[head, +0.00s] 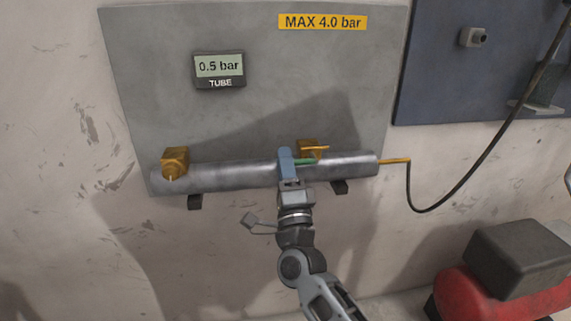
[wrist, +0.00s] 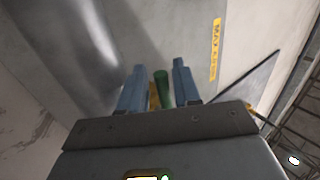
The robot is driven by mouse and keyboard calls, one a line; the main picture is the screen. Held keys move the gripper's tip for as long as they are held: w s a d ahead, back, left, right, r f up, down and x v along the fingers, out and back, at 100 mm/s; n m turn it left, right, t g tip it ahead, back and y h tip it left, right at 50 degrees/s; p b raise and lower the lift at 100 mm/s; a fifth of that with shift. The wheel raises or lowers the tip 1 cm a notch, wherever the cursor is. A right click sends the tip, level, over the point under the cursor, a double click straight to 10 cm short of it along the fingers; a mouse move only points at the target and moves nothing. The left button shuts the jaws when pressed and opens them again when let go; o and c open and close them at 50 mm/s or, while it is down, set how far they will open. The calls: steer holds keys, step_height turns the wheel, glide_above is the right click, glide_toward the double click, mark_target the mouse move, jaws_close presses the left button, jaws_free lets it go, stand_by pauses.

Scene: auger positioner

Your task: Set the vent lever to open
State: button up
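The green lever (head: 305,162), the only coloured handle in view, lies along the grey tube beside the right brass fitting (head: 308,144). No open or shut marking for it can be read. My gripper (head: 286,160) is in front of the tube at the left end of this lever and hides part of it. In the wrist view the green lever (wrist: 162,88) stands between the two blue fingers of my gripper (wrist: 159,84). A gap shows on each side, so the fingers are open around it and not clamped.
The tube (head: 235,174) rests on dark brackets against a grey panel (head: 150,70). A gauge (head: 219,69) reads 0.5 bar; a yellow label says MAX 4.0 bar. Another brass fitting (head: 175,163) is at left. A black hose (head: 470,185) hangs right, above a red machine (head: 500,295).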

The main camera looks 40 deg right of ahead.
steer(key=v, duration=0.7)
steer(key=shift+s+a, duration=0.15)
steer(key=shift+s, duration=0.2)
steer(key=shift+f, duration=0.2)
steer(key=s+a+f+n+y, duration=0.3)
steer(key=s+a+n+y, duration=0.1)
steer(key=s+n, duration=0.25)
steer(key=s+a+f+n+y, duration=0.3)
steer(key=s+f+n+y, duration=0.15)
steer(key=s, duration=0.35)
steer(key=s+a+r+n+g+y, duration=0.1)
steer(key=s+a+n+g+y, duration=0.2)
steer(key=s+n, duration=0.55)
steer(key=s+a+r+n+g+y, duration=0.1)
steer(key=s+a+n+g+y, duration=0.25)
steer(key=s, duration=0.85)
step_height(320, 180, up, 15)
steer(key=n+h+p, duration=0.1)
steer(key=p, duration=1.3)
steer(key=shift+s+a+f, duration=0.2)
steer(key=shift+f, duration=0.05)
